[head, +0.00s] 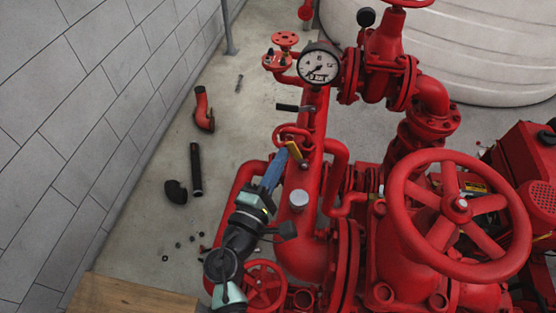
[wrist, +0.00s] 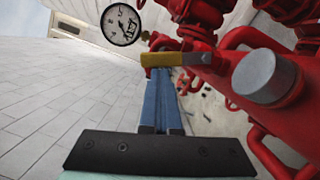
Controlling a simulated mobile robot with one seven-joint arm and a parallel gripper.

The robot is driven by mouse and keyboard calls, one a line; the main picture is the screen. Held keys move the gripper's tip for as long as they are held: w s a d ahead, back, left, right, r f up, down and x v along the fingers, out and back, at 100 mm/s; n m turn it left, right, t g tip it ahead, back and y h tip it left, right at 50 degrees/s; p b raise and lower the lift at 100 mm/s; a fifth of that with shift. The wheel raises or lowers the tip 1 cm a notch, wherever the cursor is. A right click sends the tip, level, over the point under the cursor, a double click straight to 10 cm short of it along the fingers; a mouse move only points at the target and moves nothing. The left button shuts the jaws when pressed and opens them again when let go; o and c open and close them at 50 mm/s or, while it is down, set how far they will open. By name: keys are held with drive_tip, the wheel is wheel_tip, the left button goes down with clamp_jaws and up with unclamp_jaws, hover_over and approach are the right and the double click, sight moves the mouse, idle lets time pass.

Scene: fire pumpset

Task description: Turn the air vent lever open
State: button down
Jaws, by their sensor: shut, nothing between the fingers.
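A small lever with a yellow grip (head: 295,151) sits on the red pipework near the middle of the head view; I take it to be the air vent lever. In the wrist view the yellow lever (wrist: 163,60) lies crosswise, with its bare metal end to the right. My gripper (head: 281,154) has blue fingers, closed together and empty. In the wrist view the fingertips (wrist: 160,72) end right at the yellow grip. I cannot tell whether they touch it. The lever's pivot is partly hidden.
A pressure gauge (head: 319,66) and a black-handled lever (head: 290,107) are farther along the pipe. A silver cap (head: 298,199) is close on the right. A large red handwheel (head: 459,208) fills the right. Loose pipe pieces (head: 196,169) lie on the floor at left.

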drive_tip(key=shift+s+d+r+m+g, duration=0.1)
drive_tip(key=shift+d+r+m+g, duration=0.1)
drive_tip(key=shift+d+m, duration=0.3)
drive_tip(key=shift+d+r+m+g, duration=0.15)
drive_tip(key=shift+r+m, duration=0.1)
drive_tip(key=shift+m, duration=0.45)
drive_tip(key=shift+s+d+r+m+g, duration=0.1)
drive_tip(key=shift+d+r+m, duration=0.1)
drive_tip(key=shift+d+m, duration=0.3)
drive_tip(key=shift+w+a+b, duration=0.1)
drive_tip(key=shift+a+b, duration=0.05)
drive_tip(key=shift+b, duration=0.2)
